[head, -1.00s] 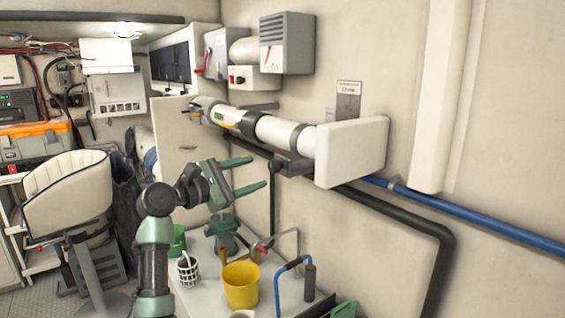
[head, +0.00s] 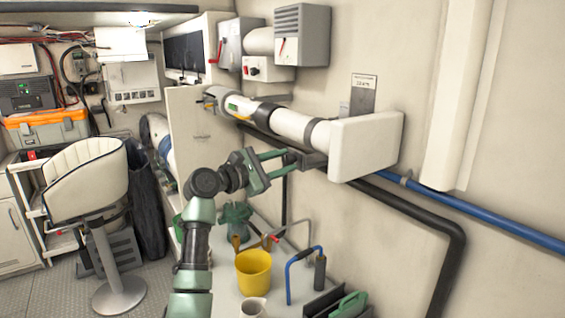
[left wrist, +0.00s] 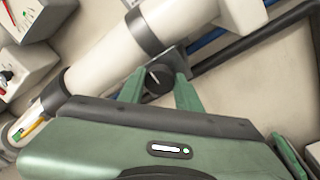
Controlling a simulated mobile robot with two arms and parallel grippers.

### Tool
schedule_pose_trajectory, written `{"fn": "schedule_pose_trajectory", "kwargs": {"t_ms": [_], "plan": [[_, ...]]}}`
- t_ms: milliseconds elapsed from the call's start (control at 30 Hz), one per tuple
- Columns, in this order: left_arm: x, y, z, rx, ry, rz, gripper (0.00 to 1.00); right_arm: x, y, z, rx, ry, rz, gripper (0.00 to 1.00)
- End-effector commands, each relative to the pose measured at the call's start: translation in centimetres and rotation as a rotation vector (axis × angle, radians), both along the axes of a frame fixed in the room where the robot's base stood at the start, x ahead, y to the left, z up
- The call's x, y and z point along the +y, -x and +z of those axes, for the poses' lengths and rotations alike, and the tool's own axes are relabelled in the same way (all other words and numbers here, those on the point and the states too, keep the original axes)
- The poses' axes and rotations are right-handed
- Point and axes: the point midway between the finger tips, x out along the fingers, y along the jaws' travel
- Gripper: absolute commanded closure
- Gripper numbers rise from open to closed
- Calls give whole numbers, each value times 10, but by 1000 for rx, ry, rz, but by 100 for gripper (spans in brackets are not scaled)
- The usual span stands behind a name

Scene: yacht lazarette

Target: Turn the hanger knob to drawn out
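The hanger knob (left wrist: 159,78) is round and dark with a pale pointer line. It sits on a grey bracket (left wrist: 176,60) under the white tube (left wrist: 105,60) in the left wrist view. In the head view the bracket (head: 312,158) shows below the tube, near the white end box (head: 365,145); the knob is not clear there. My left gripper (head: 292,160) is open, its green fingers pointing at the bracket. In the left wrist view the fingers lie on either side of the knob; I cannot tell whether they touch it. My right gripper is not in view.
A blue pipe (head: 480,218) and a black pipe (head: 425,222) run along the wall below the tube. The bench below holds a yellow bucket (head: 253,272), a blue-handled tool (head: 289,280) and a green item (head: 348,305). A white chair (head: 85,180) stands left.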

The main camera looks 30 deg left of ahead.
Motion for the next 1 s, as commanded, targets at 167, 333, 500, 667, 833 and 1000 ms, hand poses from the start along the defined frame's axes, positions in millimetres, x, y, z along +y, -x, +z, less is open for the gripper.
{"fn": "schedule_pose_trajectory", "kwargs": {"t_ms": [167, 333, 500, 667, 833, 1000], "plan": [[0, 0, 0, -4, -10, 1, 100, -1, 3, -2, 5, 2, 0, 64], [0, 0, -1, -24, -57, 2, 100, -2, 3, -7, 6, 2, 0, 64], [1, 0, -3, -65, -151, 2, 100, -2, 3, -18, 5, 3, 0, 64], [1, 0, -4, -118, -279, 3, 100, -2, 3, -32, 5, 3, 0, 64], [1, 0, -5, -180, -429, 3, 100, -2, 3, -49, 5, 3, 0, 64], [1, 0, -5, -241, -578, 2, 100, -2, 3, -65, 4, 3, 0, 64]]}}
